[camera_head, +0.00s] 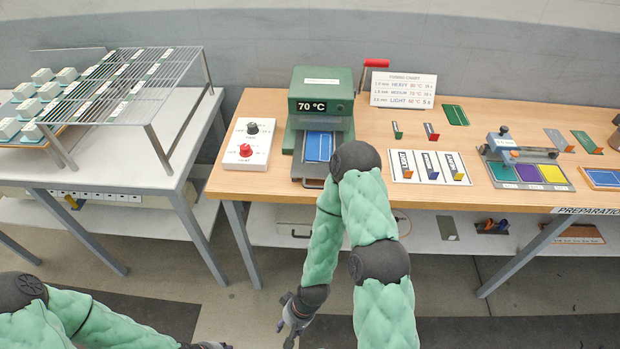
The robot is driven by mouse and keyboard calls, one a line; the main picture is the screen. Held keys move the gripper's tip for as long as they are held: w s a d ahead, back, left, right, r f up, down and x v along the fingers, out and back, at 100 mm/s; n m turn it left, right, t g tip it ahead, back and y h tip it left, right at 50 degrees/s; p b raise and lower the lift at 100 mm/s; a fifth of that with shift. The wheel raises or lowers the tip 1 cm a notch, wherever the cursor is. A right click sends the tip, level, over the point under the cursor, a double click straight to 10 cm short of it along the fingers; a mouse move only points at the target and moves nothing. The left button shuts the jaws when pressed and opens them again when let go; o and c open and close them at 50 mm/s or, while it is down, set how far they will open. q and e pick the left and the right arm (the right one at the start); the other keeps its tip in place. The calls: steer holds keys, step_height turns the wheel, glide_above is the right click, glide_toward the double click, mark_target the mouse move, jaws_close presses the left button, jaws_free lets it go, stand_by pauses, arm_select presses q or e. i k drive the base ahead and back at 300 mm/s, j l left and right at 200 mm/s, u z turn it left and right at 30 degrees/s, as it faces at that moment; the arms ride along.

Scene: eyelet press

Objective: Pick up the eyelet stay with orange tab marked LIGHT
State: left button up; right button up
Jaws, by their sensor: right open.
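A white card (419,181) on the wooden bench holds upright stays in marked lanes. The stay with an orange tab (408,174) stands in the left lane, whose print seems to read LIGHT.
A green press (320,92) reading 70 °C holds a blue piece, left of the card. A white control box (249,144) stands beside it. A clamp fixture (523,148) with coloured pads stands right. A wire rack (135,75) is on the left table. My right arm crosses the bench front.

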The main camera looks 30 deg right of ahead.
mark_target(407, 173)
steer(key=z, duration=1.75)
